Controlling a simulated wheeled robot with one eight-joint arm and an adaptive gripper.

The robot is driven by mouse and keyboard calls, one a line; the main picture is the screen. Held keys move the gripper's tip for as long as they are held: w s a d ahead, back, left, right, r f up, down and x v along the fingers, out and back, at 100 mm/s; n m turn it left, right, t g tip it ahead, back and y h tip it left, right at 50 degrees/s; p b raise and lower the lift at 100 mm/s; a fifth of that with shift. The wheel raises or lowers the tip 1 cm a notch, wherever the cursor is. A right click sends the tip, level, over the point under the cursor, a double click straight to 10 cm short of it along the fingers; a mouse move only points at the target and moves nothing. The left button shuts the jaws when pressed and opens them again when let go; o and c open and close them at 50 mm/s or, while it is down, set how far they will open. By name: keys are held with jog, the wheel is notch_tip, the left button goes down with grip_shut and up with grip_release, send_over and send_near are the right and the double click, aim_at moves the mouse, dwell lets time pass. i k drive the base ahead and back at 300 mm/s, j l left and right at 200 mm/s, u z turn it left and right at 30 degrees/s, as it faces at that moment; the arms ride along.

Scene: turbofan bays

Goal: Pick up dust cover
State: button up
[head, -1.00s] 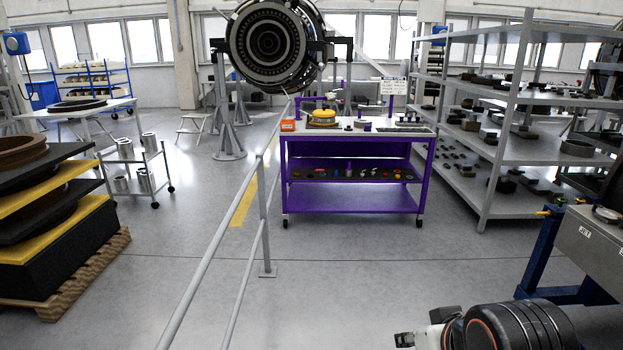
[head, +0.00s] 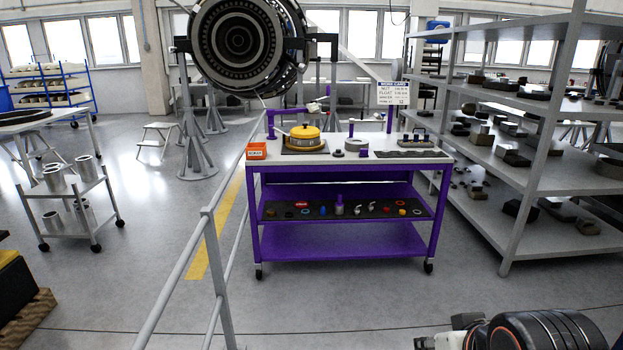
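A yellow round lidded item (head: 305,133), which looks like the dust cover, sits on a dark mat on the white top of a purple cart (head: 346,216). It is left of the middle of the cart top and has a small knob or handle on it. My arm shows at the bottom right, low and well short of the cart. The end of my gripper (head: 424,343) is only partly in frame at the bottom edge, and its fingers cannot be made out.
A grey rail (head: 214,270) runs along the floor left of the cart. A grey shelf rack (head: 508,180) stands close on the right. An orange box (head: 257,150) and a sign (head: 393,95) are on the cart top. The floor before the cart is clear.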

aim_at(305, 131)
jog(key=i, duration=2.1)
